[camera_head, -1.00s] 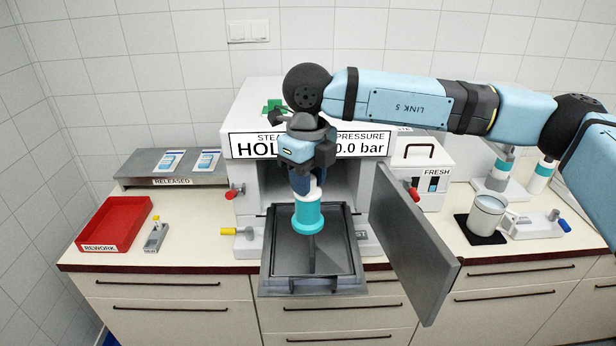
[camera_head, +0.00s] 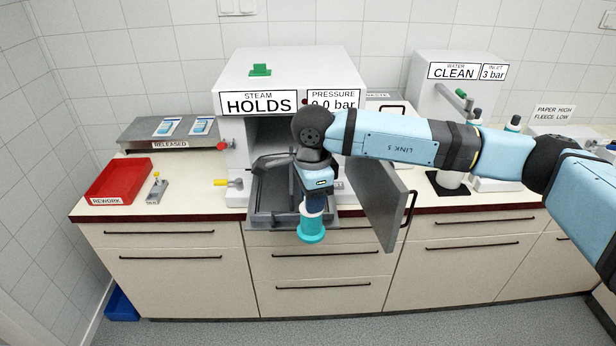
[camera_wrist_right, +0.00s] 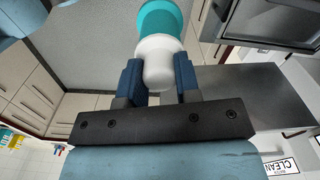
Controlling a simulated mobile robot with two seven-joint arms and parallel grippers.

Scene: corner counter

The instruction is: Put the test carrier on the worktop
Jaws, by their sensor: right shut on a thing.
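The test carrier, teal (camera_head: 311,229) with a white top, hangs from my right gripper (camera_head: 316,196). In the right wrist view my right gripper (camera_wrist_right: 158,82) is shut on the white end, with the teal part (camera_wrist_right: 160,18) beyond it. In the head view the carrier appears in front of the cabinet's pulled-out grey tray, clear of any surface. The beige worktop (camera_head: 195,190) has bare room left of the cabinet. My left gripper is not in view.
The white steam cabinet (camera_head: 285,78) stands open, its grey door (camera_head: 385,205) swung out right. The pulled-out tray (camera_head: 262,210) juts past the counter edge. A red rework tray (camera_head: 118,180), a small grey stand (camera_head: 157,189) and a grey released shelf (camera_head: 140,131) are left.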

